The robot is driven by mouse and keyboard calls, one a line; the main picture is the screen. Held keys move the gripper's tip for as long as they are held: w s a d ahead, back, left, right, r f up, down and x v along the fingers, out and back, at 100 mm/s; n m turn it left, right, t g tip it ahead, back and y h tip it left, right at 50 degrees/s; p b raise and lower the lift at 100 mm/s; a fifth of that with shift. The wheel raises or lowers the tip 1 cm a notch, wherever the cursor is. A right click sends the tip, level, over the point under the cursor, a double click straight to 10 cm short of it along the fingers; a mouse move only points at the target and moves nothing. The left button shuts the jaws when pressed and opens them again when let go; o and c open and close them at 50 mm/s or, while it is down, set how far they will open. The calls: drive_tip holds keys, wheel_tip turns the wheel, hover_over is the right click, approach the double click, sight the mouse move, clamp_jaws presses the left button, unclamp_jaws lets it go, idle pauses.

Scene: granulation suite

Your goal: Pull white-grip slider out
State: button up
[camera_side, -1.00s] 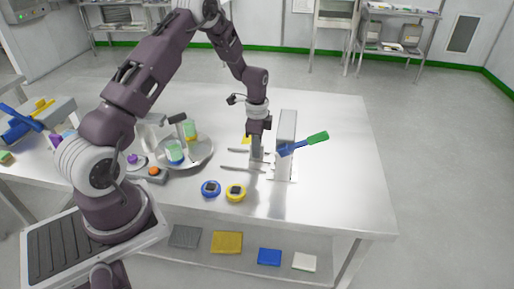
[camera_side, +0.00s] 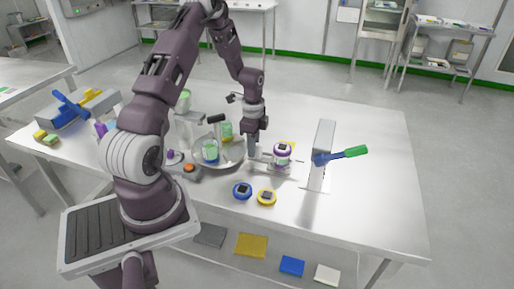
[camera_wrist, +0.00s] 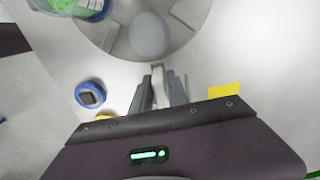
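My gripper (camera_side: 252,153) is low over the table, to the left of the upright metal housing (camera_side: 323,145). In the wrist view its two grey fingers (camera_wrist: 160,97) stand close on either side of a pale piece (camera_wrist: 158,80), which looks like the white grip of the slider. The fingers appear shut on it, though the contact is partly hidden. A thin bar (camera_side: 264,159) runs from the gripper towards the housing. A white, purple-ringed round item (camera_side: 282,153) with a dark display shows between gripper and housing. A blue lever with a green grip (camera_side: 355,151) sticks out right of the housing.
Blue (camera_side: 242,191) and yellow (camera_side: 267,197) round timers stand in front. A box with an orange button (camera_side: 189,168) is further left. The table's right side is clear.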

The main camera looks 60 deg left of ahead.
drive_tip(key=shift+o, duration=1.1)
drive_tip(key=shift+w+d, duration=0.1)
wheel_tip(320, 180, up, 7)
drive_tip(key=shift+r, duration=0.1)
drive_tip(key=s+d+r+n+t+y, duration=0.2)
drive_tip(key=s+d+r+n, duration=0.1)
drive_tip(key=d+r, duration=1.15)
drive_tip(key=s+d+r+n+t+h, duration=0.1)
drive_tip(key=s+d+r+n, duration=0.2)
drive_tip(key=s+d, duration=0.3)
drive_tip(key=s+d+r+n+t+h, duration=0.1)
drive_tip(key=s+d+r+n+t, duration=0.1)
drive_tip(key=s+d, duration=0.4)
drive_tip(key=s+r+n, duration=0.1)
drive_tip(key=s+r, duration=0.1)
drive_tip(key=s, duration=0.1)
drive_tip(key=shift+s+r+t, duration=0.2)
drive_tip(key=shift+r+t, duration=0.1)
drive_tip(key=shift+r, duration=0.1)
